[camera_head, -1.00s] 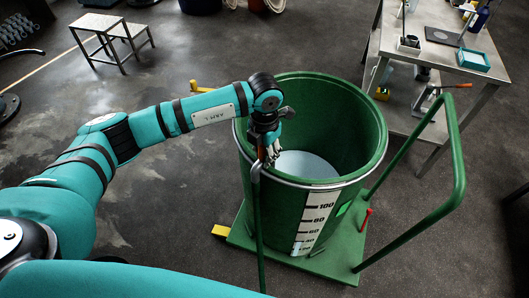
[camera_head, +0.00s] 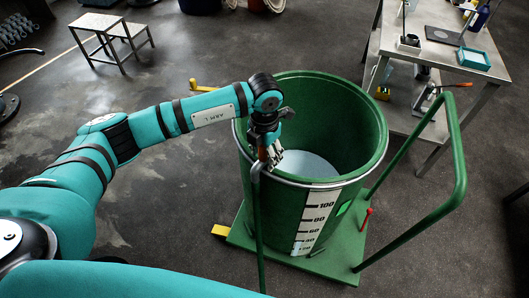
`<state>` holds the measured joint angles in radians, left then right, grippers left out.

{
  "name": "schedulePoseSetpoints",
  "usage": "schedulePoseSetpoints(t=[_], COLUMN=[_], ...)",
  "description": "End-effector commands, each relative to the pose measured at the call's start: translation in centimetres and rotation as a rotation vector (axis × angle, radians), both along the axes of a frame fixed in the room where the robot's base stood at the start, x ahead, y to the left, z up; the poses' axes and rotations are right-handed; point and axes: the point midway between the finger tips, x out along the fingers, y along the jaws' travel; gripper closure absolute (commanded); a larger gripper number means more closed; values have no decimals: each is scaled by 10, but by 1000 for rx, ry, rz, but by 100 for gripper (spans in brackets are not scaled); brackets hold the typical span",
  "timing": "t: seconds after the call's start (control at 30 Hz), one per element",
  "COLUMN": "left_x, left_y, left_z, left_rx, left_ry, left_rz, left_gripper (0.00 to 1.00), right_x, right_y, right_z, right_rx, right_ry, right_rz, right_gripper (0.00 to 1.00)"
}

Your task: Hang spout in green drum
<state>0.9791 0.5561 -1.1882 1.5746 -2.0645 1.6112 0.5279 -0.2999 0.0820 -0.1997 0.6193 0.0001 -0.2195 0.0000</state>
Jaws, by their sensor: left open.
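The green drum (camera_head: 334,112) stands open at the top in the middle of the head view, with pale liquid inside and a white scale on its front wall. The spout (camera_head: 257,172), a grey bent pipe end, sits at the left part of the drum's rim. A dark green hose (camera_head: 260,230) runs down from it outside the drum. My left gripper (camera_head: 270,158) is open at the spout's top, just over the rim. The fingers partly hide the spout's inner end, so I cannot tell how far it reaches inside. My right gripper is not in view.
The drum stands on a green trolley (camera_head: 238,240) with a tall tube handle (camera_head: 456,150) at the right. A metal workbench (camera_head: 400,48) with small items stands at the back right. A step stool (camera_head: 97,24) stands at the back left.

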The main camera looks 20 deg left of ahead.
Motion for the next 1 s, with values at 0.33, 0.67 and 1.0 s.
schedulePoseSetpoints(t=[0.33,0.67,1.0], left_x=[2,2,1], left_y=[0,0,0], left_z=[48,109,121], left_rx=[-2,-1,-1], left_ry=[-7,-5,-3], left_rz=[-1,0,0], left_gripper=[48,48,48], right_x=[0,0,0], right_y=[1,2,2], right_z=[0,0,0], right_rx=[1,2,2], right_ry=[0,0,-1], right_rz=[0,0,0], right_gripper=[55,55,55])
